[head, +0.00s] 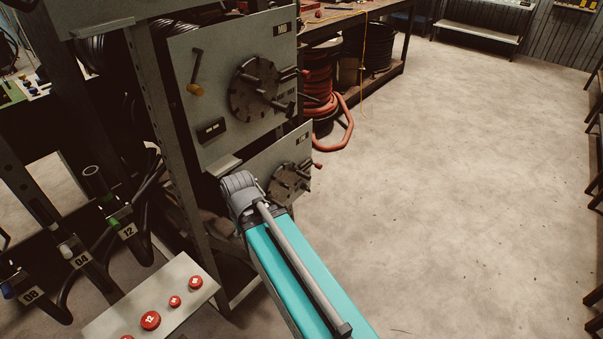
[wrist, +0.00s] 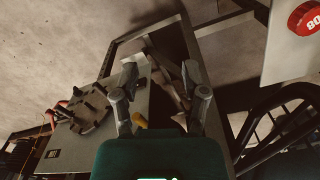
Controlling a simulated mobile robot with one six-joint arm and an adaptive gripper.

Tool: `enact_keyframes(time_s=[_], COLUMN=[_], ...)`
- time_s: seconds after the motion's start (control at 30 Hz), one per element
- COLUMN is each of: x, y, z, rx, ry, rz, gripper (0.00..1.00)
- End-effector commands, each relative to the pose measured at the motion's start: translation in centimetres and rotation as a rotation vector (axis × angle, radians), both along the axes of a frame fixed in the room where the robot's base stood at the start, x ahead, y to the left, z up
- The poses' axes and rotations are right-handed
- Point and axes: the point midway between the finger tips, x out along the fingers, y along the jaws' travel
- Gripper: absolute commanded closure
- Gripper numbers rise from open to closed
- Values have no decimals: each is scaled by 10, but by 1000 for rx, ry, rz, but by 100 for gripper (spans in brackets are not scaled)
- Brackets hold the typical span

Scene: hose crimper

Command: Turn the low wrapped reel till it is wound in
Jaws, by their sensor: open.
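The low reel's panel (head: 264,160) is on the lower part of the rack, with a dark round hub (head: 290,183) and a red-tipped handle. My teal arm covers much of this panel in the head view, and my gripper is hidden there. In the wrist view a grey panel (wrist: 66,138), seemingly the same one, shows at the left with its spoked hub (wrist: 88,113). My gripper (wrist: 160,77) is open there. A yellow crank grip (wrist: 140,120) shows between its fingers, nearer the left one and partly hidden; I cannot tell whether they touch. The wound hose is hidden.
Above is the MID panel (head: 224,60) with its own yellow-handled crank (head: 195,86). A board with red buttons (head: 178,297) stands in front at the left, near hanging hose ends (head: 118,225). Red hose (head: 318,95) is coiled behind the rack. The floor (head: 460,190) at right is clear.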

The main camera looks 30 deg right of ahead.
Motion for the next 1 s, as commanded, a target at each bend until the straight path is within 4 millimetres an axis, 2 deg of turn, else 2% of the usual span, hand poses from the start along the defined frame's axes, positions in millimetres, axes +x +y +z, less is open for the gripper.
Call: enact_keyframes(time_s=[0.23,0.3,0.47,0.67,1.0], x=[0,0,3,18,68], y=[0,0,-1,0,-26], z=[0,0,-5,-25,-78], rx=[0,0,15,82,304], ry=[0,0,-5,-28,-160], rz=[0,0,3,21,62], gripper=[43,35,35,35,35])
